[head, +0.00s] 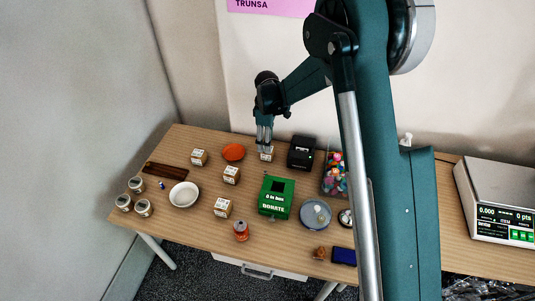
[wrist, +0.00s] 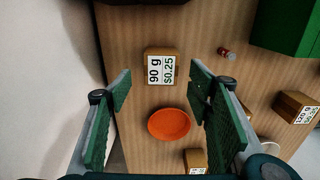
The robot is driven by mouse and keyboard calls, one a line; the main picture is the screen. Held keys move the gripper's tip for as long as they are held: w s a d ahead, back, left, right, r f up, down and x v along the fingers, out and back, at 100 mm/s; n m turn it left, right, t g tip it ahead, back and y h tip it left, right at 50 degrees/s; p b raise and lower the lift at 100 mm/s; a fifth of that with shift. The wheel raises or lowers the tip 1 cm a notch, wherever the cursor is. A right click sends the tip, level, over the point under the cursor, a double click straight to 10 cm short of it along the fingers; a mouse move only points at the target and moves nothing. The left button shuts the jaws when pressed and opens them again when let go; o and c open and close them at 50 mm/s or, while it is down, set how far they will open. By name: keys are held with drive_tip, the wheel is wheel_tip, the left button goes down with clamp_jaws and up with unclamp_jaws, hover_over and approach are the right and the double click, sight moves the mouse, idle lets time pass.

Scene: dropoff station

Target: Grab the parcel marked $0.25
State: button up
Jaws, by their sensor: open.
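The parcel (wrist: 161,67) marked 90 g and $0.25 is a small brown box with a white label, upright on the table. In the wrist view it lies between and a little beyond the fingertips of my gripper (wrist: 160,90). The fingers are spread apart with nothing between their pads. In the head view my gripper (head: 264,142) points down right over a parcel (head: 267,156), partly covered by the fingers; its label is too small to read there. A parcel marked 120 g (wrist: 296,108) stands to the right in the wrist view.
An orange dish (wrist: 169,124) lies close to the parcel. A small red-capped cylinder (wrist: 226,53) and a green donation box (wrist: 288,28) are to its right in the wrist view. A black printer (head: 302,152) stands nearby. Other parcels (head: 199,157) and a white bowl (head: 184,194) are further left.

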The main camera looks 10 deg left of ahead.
sight(264, 157)
drive_tip(key=shift+f, duration=1.15)
drive_tip(key=shift+s+d+f+b, duration=0.1)
drive_tip(key=shift+f+b, duration=0.2)
drive_tip(key=shift+f, duration=1)
drive_tip(key=shift+d+f+b, duration=0.1)
drive_tip(key=shift+f+b, duration=0.15)
drive_tip(key=shift+f, duration=1.05)
drive_tip(key=c, duration=1)
